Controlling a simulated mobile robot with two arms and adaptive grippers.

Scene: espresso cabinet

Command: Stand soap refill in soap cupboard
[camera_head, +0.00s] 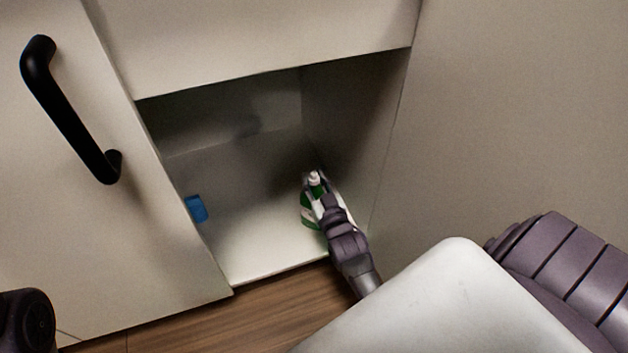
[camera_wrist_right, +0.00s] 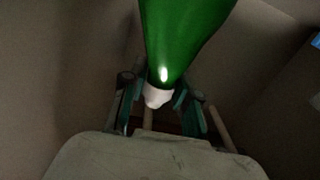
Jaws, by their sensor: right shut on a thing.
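The soap refill (camera_head: 307,211) is a green bottle with a white cap and a pale label, inside the open cupboard at the right. My right gripper (camera_head: 316,182) is shut on it near the cap. In the right wrist view the green bottle (camera_wrist_right: 183,35) fills the upper middle, with its white cap (camera_wrist_right: 158,97) between the fingers of my right gripper (camera_wrist_right: 160,102). The soap cupboard (camera_head: 262,258) is open, with a pale floor and shaded walls. Whether the bottle's base touches the cupboard floor I cannot tell. My left gripper is not visible.
A blue object (camera_head: 196,208) sits at the left of the cupboard opening, partly behind the cabinet front. A pale panel with a black handle (camera_head: 70,115) stands at the left. A plain wall (camera_head: 510,110) bounds the right. The cupboard floor between the blue object and the bottle is clear.

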